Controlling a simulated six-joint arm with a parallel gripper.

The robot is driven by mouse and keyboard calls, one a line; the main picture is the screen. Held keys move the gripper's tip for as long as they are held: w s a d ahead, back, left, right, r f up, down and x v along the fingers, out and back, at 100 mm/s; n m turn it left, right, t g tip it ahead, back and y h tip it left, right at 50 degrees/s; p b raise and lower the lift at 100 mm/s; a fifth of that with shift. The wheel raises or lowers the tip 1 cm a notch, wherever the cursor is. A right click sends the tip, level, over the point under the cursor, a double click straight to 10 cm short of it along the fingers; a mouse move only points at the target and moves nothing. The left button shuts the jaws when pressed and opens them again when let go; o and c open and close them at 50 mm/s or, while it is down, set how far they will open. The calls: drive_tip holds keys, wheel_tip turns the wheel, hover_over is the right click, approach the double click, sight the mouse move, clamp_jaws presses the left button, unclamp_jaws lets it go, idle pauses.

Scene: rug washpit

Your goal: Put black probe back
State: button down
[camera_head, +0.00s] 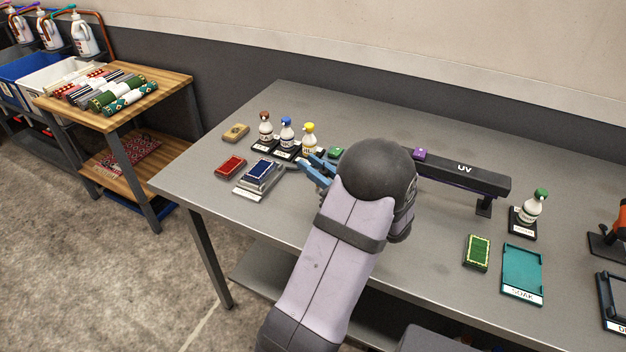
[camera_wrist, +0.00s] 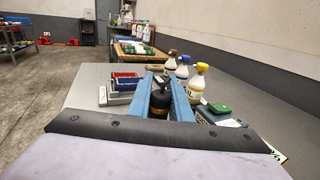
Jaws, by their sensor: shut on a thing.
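My gripper (camera_head: 314,170) reaches left over the table, its two blue fingers partly hidden by my wrist. In the wrist view my gripper (camera_wrist: 160,92) is shut on a dark, round-bodied thing with a gold band, which looks like the black probe (camera_wrist: 158,100). The probe stands roughly upright between the fingers. Its lower end is hidden behind the wrist edge, so I cannot tell whether it touches the table or a holder. No empty holder for it is clearly visible; my arm covers part of the table.
Bottles with brown (camera_head: 265,128), blue (camera_head: 287,132) and yellow (camera_head: 309,136) tops stand just behind my fingers. A blue rug sample (camera_head: 262,170) on a grey tray and a red one (camera_head: 230,166) lie to the left. The black UV bar (camera_head: 465,172) stands right of my wrist.

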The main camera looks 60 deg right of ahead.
drive_tip(key=shift+f, duration=2.15)
drive_tip(key=shift+f, duration=0.2)
drive_tip(key=c, duration=1.6)
unclamp_jaws()
drive_tip(key=shift+r, duration=0.1)
